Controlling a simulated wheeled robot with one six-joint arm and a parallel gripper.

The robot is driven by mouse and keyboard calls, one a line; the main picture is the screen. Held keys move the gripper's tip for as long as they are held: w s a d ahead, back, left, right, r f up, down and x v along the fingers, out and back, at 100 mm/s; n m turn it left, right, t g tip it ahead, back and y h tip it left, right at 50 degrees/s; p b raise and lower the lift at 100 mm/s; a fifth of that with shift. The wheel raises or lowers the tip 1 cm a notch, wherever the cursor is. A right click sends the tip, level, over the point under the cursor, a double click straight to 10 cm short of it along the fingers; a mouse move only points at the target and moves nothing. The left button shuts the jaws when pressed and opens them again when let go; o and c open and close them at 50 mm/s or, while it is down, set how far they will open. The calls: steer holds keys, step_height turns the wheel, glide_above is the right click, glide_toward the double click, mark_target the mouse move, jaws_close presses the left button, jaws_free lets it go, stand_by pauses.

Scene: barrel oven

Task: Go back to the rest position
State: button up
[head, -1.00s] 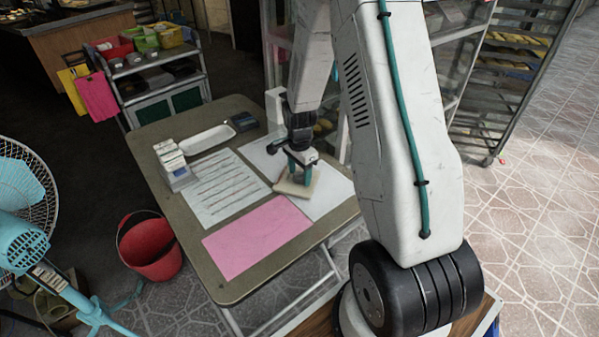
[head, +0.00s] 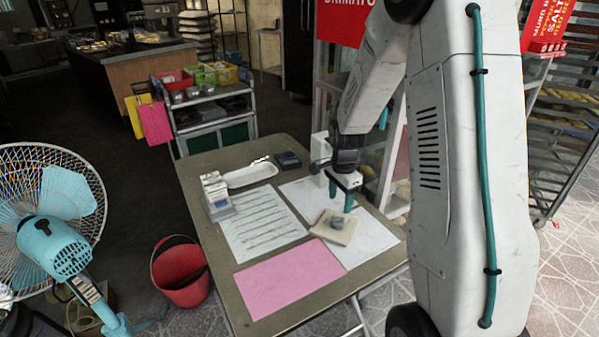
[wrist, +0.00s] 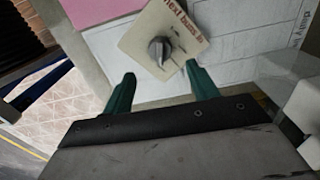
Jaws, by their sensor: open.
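My gripper (head: 341,195) hangs over the far right part of the table (head: 215,259), with its teal fingers pointing down. In the wrist view my gripper (wrist: 162,90) has its two fingers spread apart with nothing between them. A square cream plate with a grey knob (head: 337,222) on top lies on white paper just below and in front of the fingers. The plate also shows in the wrist view (wrist: 134,43), with red lettering along one edge, beyond the fingertips and apart from them.
A pink sheet (head: 293,277), a lined sheet (head: 262,222), a white tray (head: 250,175) and a stack of white blocks (head: 216,195) are on the table. A red bucket (head: 180,273) and a fan (head: 50,215) stand left. A trolley (head: 212,115) stands behind.

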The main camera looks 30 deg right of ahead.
steer(key=shift+s+n, duration=0.1)
steer(key=shift+n, duration=0.2)
steer(key=s+a+r+n, duration=0.8)
steer(key=s+r, duration=0.4)
steer(key=s, duration=0.1)
steer(key=s+a+r+n+t, duration=0.1)
steer(key=s+a+r+n, duration=0.8)
steer(key=s, duration=0.5)
steer(key=shift+r, duration=1.4)
